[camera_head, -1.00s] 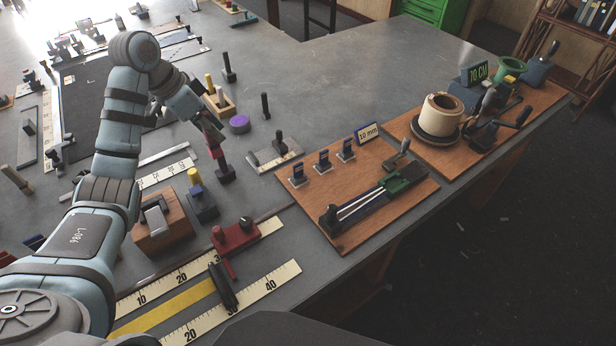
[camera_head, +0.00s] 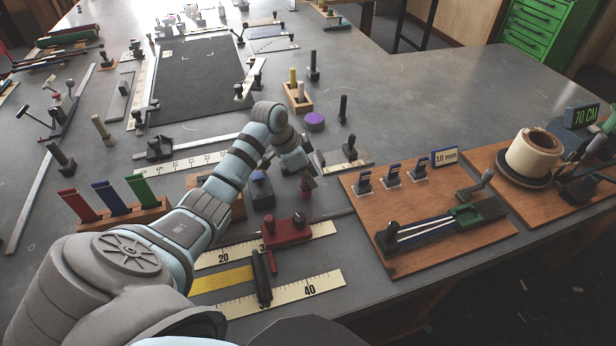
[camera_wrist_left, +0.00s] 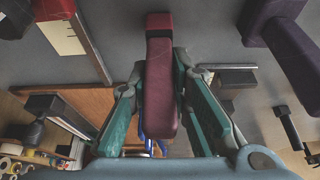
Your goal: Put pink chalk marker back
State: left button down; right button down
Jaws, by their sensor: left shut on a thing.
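My left gripper (camera_head: 305,172) is shut on the pink chalk marker (camera_head: 307,186), which shows as a dark pink bar above the bench, left of the wooden board. In the left wrist view the marker (camera_wrist_left: 160,90) lies between the two teal fingers (camera_wrist_left: 160,108), with a squarer dark red end beyond it. A wooden holder (camera_head: 300,106) with a yellow and a white upright marker stands farther back, apart from the gripper. My right gripper is not in view.
A purple disc (camera_head: 315,121) and a dark upright peg (camera_head: 343,107) stand near the holder. A red clamp (camera_head: 287,230) sits in front of the gripper. A wooden board (camera_head: 430,215) with small fixtures lies to the right. The grey bench at back right is clear.

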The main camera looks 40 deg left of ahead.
pick_arm(q)
jog(key=shift+f, duration=0.15)
jog(key=c, duration=1.5)
grip_release()
jog(key=p+v, duration=0.1)
jog(key=v, duration=1.1)
